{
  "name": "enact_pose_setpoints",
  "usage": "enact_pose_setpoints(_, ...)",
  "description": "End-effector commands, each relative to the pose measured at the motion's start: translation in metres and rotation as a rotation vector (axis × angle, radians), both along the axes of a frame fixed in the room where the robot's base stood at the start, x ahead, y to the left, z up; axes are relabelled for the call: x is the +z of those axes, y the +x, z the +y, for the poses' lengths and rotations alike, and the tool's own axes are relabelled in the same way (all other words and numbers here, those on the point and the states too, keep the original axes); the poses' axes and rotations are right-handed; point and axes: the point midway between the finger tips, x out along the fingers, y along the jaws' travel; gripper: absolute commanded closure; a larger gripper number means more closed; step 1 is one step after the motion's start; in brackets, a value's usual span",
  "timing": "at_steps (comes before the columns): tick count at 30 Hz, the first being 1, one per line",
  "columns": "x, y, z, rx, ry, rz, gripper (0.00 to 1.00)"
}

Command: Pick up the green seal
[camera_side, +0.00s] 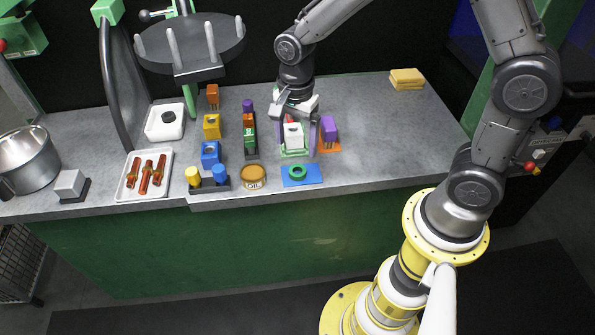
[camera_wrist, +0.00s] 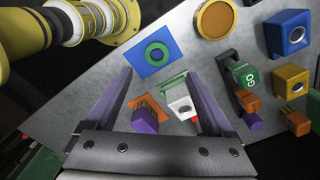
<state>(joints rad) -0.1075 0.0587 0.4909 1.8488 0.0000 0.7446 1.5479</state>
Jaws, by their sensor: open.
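The green seal, a flat green ring (camera_side: 297,172), lies on a blue square plate (camera_side: 312,176) near the counter's front edge. In the wrist view the ring (camera_wrist: 157,44) is at the top middle on its blue plate (camera_wrist: 139,67). My gripper (camera_side: 298,150) is open above the counter, behind the ring in the side view. Its two purple fingers (camera_wrist: 160,65) are spread, and nothing is held between them. A white block (camera_wrist: 182,107) on a green base shows between the fingers in the wrist view. I cannot tell whether the fingers touch it.
A purple block (camera_side: 328,127) on an orange plate stands right of the gripper. A round tan-topped tin (camera_side: 252,177) is left of the ring. Blue (camera_side: 210,154) and yellow (camera_side: 212,127) blocks and a green GO block (camera_side: 249,137) stand farther left.

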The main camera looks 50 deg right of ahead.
Motion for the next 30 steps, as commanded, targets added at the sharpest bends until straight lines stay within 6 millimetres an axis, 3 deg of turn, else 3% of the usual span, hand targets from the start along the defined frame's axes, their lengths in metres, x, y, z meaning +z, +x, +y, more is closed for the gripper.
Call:
enact_pose_setpoints(3, -0.016, 0.000, 0.000, 0.000, 0.000, 0.002, 0.13)
enact_pose_setpoints(11, -0.035, -0.003, 0.001, 0.001, 0.000, 0.003, 0.13)
enact_pose_setpoints(19, -0.071, -0.007, 0.002, 0.000, 0.000, 0.002, 0.13)
enact_pose_setpoints(28, -0.076, -0.006, 0.002, 0.000, 0.000, -0.002, 0.13)
enact_pose_setpoints(30, -0.076, -0.006, 0.002, 0.000, 0.000, -0.002, 0.22)
